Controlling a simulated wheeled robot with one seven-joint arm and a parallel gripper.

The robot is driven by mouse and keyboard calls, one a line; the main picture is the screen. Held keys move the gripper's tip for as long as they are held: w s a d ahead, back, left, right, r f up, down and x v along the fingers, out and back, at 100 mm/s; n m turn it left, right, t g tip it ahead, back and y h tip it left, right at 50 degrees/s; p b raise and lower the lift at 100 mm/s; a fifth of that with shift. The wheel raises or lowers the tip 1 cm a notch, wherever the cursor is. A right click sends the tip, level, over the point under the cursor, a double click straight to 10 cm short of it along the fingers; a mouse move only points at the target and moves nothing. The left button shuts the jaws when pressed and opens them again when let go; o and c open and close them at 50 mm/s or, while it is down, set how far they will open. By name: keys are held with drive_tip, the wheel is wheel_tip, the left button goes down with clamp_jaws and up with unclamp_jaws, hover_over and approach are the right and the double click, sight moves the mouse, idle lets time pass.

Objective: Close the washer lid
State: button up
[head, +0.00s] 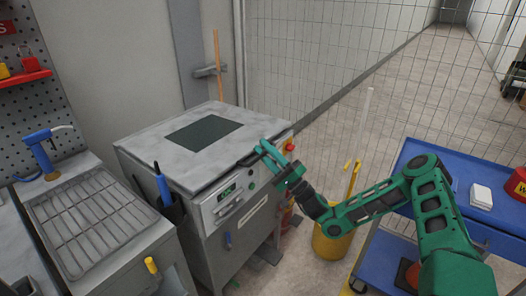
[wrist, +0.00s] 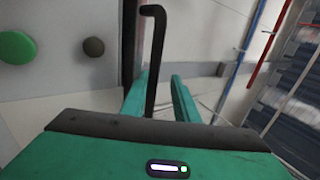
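The washer (head: 225,215) is a grey box-shaped machine left of centre in the head view. Its grey lid (head: 160,152), with a dark window, lies flat or nearly flat on top; I cannot tell whether a small gap is left. A black bent handle (head: 248,160) sticks out at the lid's front right. My green gripper (head: 264,151) is at this handle. In the wrist view the handle (wrist: 152,60) stands between the two fingers of my gripper (wrist: 159,90). The fingers are apart, with room beside the handle; contact is unclear.
A sink unit with a grated top (head: 90,225) stands left of the washer. A yellow bucket (head: 333,243) is on the floor to the right, before a wire mesh fence (head: 310,60). A blue cart (head: 400,245) stands by my arm.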

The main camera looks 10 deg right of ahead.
drive_tip(key=o, duration=0.6)
drive_tip(key=v, duration=0.3)
drive_tip(key=f+v, duration=0.1)
drive_tip(key=shift+s+a+f, duration=0.1)
drive_tip(key=shift+s+f, duration=0.05)
drive_tip(key=shift+s, duration=0.05)
drive_tip(key=v, duration=0.4)
drive_tip(key=shift+d+r, duration=0.3)
drive_tip(key=shift+d, duration=0.1)
drive_tip(key=c, duration=0.6)
drive_tip(key=shift+v, duration=0.75)
drive_tip(key=shift+r, duration=0.1)
